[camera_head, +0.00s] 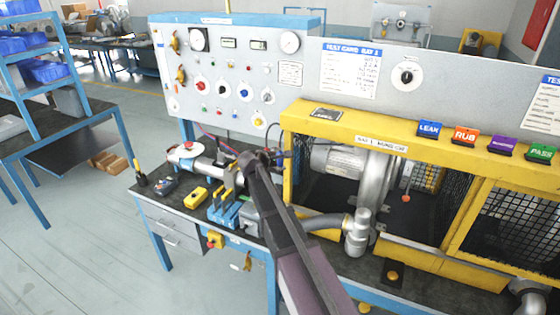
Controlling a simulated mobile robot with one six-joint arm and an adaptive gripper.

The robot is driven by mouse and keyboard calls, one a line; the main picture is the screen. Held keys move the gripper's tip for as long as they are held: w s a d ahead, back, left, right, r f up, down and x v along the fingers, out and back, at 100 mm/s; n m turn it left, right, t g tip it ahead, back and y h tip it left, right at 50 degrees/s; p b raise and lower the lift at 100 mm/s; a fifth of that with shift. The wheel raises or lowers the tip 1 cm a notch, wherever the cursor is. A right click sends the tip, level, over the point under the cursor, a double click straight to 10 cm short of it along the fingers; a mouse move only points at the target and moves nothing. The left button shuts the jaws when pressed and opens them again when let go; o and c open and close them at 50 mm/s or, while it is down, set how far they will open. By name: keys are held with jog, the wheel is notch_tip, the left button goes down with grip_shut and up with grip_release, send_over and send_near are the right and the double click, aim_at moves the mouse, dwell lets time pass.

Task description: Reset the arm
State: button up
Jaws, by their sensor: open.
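My arm reaches from the bottom of the picture up over the bench (190,215). My gripper (268,155) is at its far end, small and dark, just left of the yellow guard cage (345,125). It is open, and I see nothing held in it. The fingertips are hard to make out against the dark cables and fittings behind. The gripper is in front of the lower part of the grey test panel (225,85). My arm hides part of the bench top and the cage's left side.
A blower (375,180) sits inside the cage. Blue LEAK (429,129), orange RUB (466,135), purple and green PASS (541,153) blocks stand on the cage's top rail.

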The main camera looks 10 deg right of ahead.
jog(key=shift+s, duration=0.1)
jog(key=s+a+f+m+g+y+b, duration=0.1)
jog(key=s+f+m+g+y, duration=0.2)
jog(key=s, duration=0.8)
jog(key=s+f+m+g+y+b, duration=0.2)
jog(key=s+f+m, duration=0.5)
jog(key=s, duration=0.4)
jog(key=s+a+f+m+g+y+b, duration=0.1)
jog(key=s+f+m+g+y, duration=0.2)
jog(key=s, duration=0.9)
notch_tip(320, 180, down, 2)
jog(key=shift+a+f+m+g+y+b, duration=0.15)
jog(key=shift+a+m+g+y+b, duration=0.2)
jog(key=shift+m+y, duration=0.6)
jog(key=shift+d+m+h, duration=0.1)
jog(key=shift+m+h, duration=0.15)
